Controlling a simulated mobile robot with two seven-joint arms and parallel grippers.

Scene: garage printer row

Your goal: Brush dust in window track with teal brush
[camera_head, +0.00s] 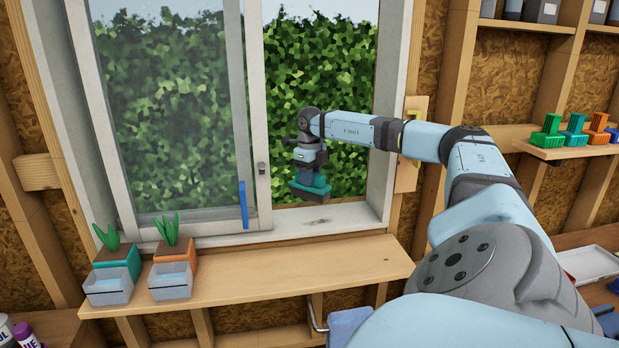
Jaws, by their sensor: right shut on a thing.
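My right gripper (309,170) is shut on the teal brush (312,186), whose dark bristle end (309,196) points down. It holds the brush in the open right half of the window, above the lower window track (335,217). The bristles look a little above the track, though I cannot tell the exact gap. A faint brownish patch of dust (316,220) shows on the pale track below the brush. My left gripper is not in view.
The sliding pane (170,110) covers the left half, with a blue strip (243,205) at its lower right. A wooden shelf (290,268) below holds two potted plants at its left end. Several coloured items, one of them green (548,133), stand on the right shelf.

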